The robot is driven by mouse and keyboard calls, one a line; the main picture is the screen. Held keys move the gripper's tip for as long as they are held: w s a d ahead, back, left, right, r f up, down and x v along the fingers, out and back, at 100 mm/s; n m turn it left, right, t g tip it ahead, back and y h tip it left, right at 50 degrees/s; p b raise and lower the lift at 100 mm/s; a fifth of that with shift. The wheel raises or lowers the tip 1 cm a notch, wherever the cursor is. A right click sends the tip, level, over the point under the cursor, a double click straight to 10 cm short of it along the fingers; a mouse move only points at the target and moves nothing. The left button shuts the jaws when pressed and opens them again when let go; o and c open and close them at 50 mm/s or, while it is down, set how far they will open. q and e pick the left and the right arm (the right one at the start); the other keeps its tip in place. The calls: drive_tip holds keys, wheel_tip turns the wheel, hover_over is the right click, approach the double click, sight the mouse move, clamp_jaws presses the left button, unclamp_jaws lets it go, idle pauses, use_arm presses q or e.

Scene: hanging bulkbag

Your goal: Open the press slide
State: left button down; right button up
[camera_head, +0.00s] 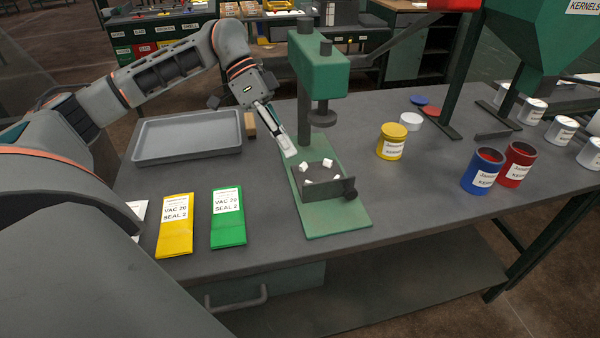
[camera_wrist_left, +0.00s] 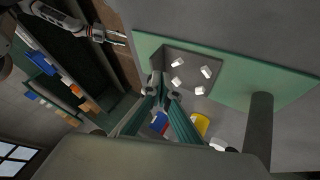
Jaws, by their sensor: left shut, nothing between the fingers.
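The green press (camera_head: 320,72) stands on the grey bench with its ram above a green base plate (camera_head: 338,222). A dark slide (camera_head: 320,196) with a front plate and a black knob (camera_head: 350,194) sits on the base, and several small white pieces lie in it. My left gripper (camera_head: 288,148) is shut and empty, pointing down just behind and left of the slide. In the left wrist view the closed fingers (camera_wrist_left: 163,88) reach toward the slide's edge (camera_wrist_left: 215,62); contact cannot be told. My right gripper (camera_wrist_left: 118,38) shows small at the upper left there.
A grey tray (camera_head: 187,138) and a wooden block (camera_head: 250,124) lie behind left. Yellow (camera_head: 175,225) and green (camera_head: 228,217) packets lie left of the press. A yellow can (camera_head: 391,142), blue can (camera_head: 482,172) and red can (camera_head: 515,165) stand right. Bench front is clear.

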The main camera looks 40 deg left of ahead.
sight(299, 190)
use_arm(q)
drive_tip(key=shift+n, duration=0.4)
drive_tip(key=x, duration=0.5)
drive_tip(key=a+f+x, duration=0.1)
drive_tip(key=x, duration=0.1)
drive_tip(key=shift+s+d+f+b, duration=0.1)
drive_tip(key=shift+f+b, duration=0.1)
drive_tip(key=shift+b, duration=0.2)
drive_tip(key=shift+d+f, duration=0.25)
drive_tip(key=shift+f, duration=0.1)
